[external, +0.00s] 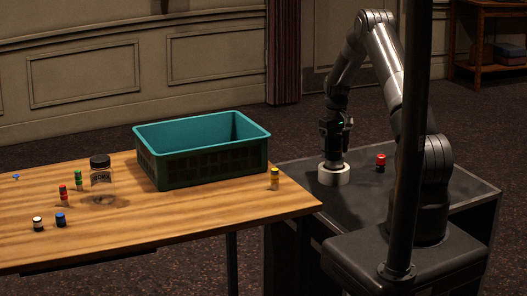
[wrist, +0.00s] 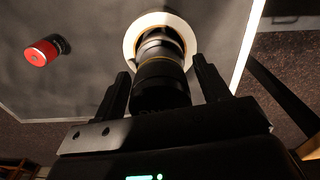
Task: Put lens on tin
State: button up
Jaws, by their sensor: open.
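The lens (wrist: 160,72) is a dark cylinder with gold rings. In the wrist view its far end meets the pale round tin (wrist: 133,40), and it looks upright on it. In the external view the white tin (external: 334,178) sits on the dark side table, with the dark lens (external: 331,155) above it. My gripper (external: 332,132) is right over the lens. In the wrist view my gripper (wrist: 161,74) is open, with one finger on each side of the lens and gaps between. The lens's near end is partly hidden by the gripper body.
A teal crate (external: 165,174) is on the wooden table (external: 170,225), with several small bottles and a black-lidded glass jar (external: 101,174). A dark vertical post crosses the external view.

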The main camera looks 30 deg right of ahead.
aim_at(335, 137)
notch_tip(335, 137, up, 12)
jog(key=shift+r, duration=0.1)
jog(key=s+a+r+t, duration=0.1)
jog(key=s+a+r, duration=0.4)
jog(key=s+r, duration=0.4)
jog(key=s+a+r+t, duration=0.2)
jog(key=s+a+r, duration=0.3)
jog(key=s+r, duration=0.5)
jog(key=s+a+r+m+t, duration=0.1)
jog(key=s+a, duration=0.2)
jog(key=s, duration=0.7)
jog(key=s+a+r+t, duration=0.1)
jog(key=s+a+r, duration=0.1)
jog(key=s, duration=0.9)
jog(key=shift+a+m+t, duration=0.3)
jog(key=shift+a+m, duration=0.1)
jog(key=shift+a, duration=0.35)
jog(key=shift+o, duration=0.4)
jog(key=shift+r, duration=0.1)
